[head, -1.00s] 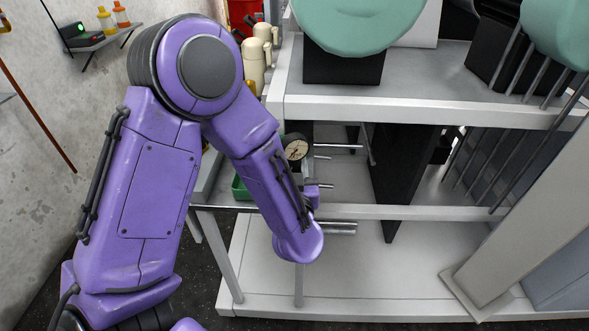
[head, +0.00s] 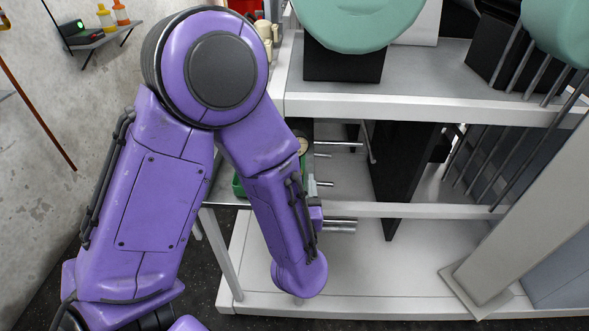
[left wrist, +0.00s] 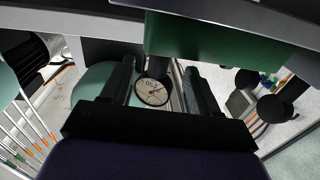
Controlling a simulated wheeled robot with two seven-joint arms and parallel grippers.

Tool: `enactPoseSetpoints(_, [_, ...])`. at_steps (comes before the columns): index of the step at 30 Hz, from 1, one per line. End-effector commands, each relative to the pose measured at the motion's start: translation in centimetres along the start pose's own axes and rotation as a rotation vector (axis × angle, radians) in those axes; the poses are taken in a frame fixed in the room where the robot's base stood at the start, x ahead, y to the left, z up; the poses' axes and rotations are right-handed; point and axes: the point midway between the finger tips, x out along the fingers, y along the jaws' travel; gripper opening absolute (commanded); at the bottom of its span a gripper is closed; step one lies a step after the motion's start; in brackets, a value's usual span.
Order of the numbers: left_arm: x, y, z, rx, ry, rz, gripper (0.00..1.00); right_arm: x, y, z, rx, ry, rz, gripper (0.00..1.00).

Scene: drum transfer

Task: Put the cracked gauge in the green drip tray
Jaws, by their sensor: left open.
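The gauge, a round dial with a pale face and dark rim, shows in the left wrist view (left wrist: 152,91) between and beyond the fingers of my left gripper (left wrist: 158,82). The gripper is open, and I cannot tell whether either finger touches the gauge. In the head view the gauge (head: 302,146) is mostly hidden behind my purple left arm, which also hides the gripper. A corner of the green drip tray (head: 238,187) shows left of that arm. A large green surface near the gauge in the left wrist view seems to be the tray (left wrist: 205,42). No crack is discernible.
A white-framed rack (head: 420,108) with several metal rods stands right of my left arm. Teal drums (head: 358,22) sit on its upper shelf. A grey wall with a small shelf (head: 98,40) of bottles is at left. Cream containers (head: 264,35) stand behind my arm.

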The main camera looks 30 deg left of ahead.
Motion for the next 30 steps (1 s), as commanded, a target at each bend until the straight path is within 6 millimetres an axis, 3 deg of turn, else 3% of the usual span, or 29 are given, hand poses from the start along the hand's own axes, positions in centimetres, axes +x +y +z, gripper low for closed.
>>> enactPoseSetpoints(2, [-1.9, 0.1, -1.2, 0.010, -0.002, 0.005, 0.60, -2.4, 0.2, -1.0, 0.000, 0.001, 0.000, 0.00])
enactPoseSetpoints(4, [-3.3, 0.0, -1.1, 0.009, -0.003, 0.006, 0.60, -3.5, 0.3, -1.5, 0.000, 0.001, 0.000, 0.00])
enactPoseSetpoints(9, [-5.4, 0.0, -0.4, 0.003, -0.002, 0.002, 0.60, -3.9, 0.3, -1.6, 0.000, 0.001, 0.000, 0.00])
enactPoseSetpoints(15, [-5.8, -0.1, -0.1, 0.001, -0.003, 0.000, 0.60, -3.8, 0.3, -1.6, 0.000, 0.001, 0.000, 0.00])
enactPoseSetpoints(17, [-5.5, -0.1, 1.0, 0.005, -0.038, 0.013, 0.60, -3.7, 0.3, -1.6, 0.000, 0.001, 0.000, 0.00])
enactPoseSetpoints(20, [-5.1, -0.8, 6.7, 0.019, -0.221, 0.068, 0.60, -3.7, 0.3, -1.6, 0.000, 0.001, 0.000, 0.00])
enactPoseSetpoints(21, [-5.3, -1.8, 10.2, 0.026, -0.339, 0.091, 0.60, -3.7, 0.3, -1.6, 0.000, 0.001, 0.000, 0.00])
enactPoseSetpoints(23, [-6.4, -4.0, 15.7, 0.035, -0.535, 0.106, 0.60, -3.7, 0.3, -1.6, 0.000, 0.001, 0.000, 0.00])
enactPoseSetpoints(25, [-8.7, -7.4, 21.2, 0.048, -0.758, 0.092, 0.60, -3.8, 0.3, -1.6, 0.000, 0.001, 0.000, 0.00])
enactPoseSetpoints(27, [-11.4, -10.9, 25.0, 0.062, -0.942, 0.055, 0.60, -3.8, 0.3, -1.6, 0.000, 0.001, -0.001, 0.00])
enactPoseSetpoints(30, [-14.4, -14.6, 27.8, 0.079, -1.111, -0.001, 0.60, -3.8, 0.3, -1.6, 0.000, 0.001, -0.001, 0.00])
